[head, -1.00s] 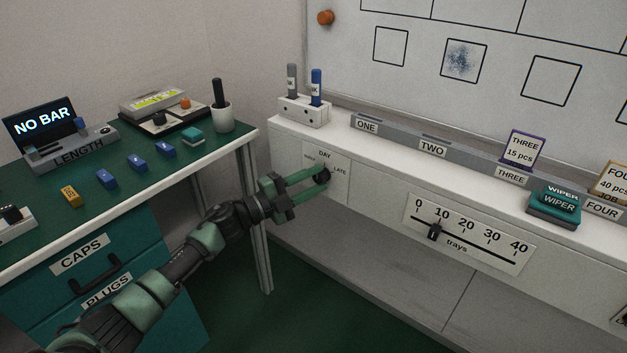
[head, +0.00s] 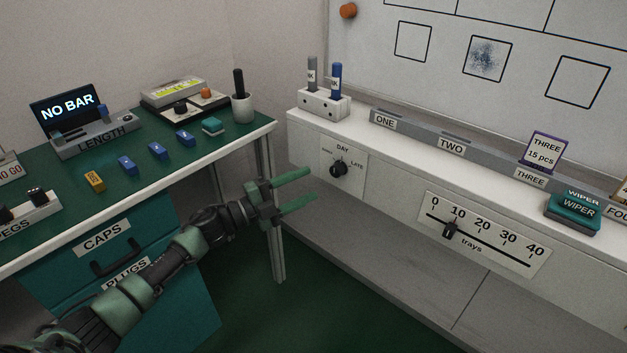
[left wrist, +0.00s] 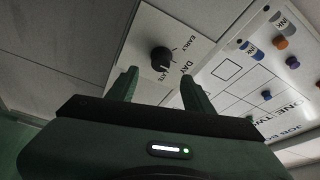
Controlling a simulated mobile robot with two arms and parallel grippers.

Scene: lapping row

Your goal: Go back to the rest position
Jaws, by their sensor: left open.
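My left gripper (head: 312,187) is open and empty, with its two green fingers apart. It is in the air in front of the white ledge's face, to the left of the black DAY knob (head: 339,169). The knob sits on a white plate (head: 357,184) and is clear of the fingers. In the left wrist view the fingers (left wrist: 160,88) stand apart below the knob (left wrist: 161,59), with nothing between them. My right gripper is not in view.
The white ledge (head: 400,160) carries a marker holder (head: 324,104) and a teal wiper (head: 572,214). A trays slider (head: 450,229) is at right. Floor between is free.

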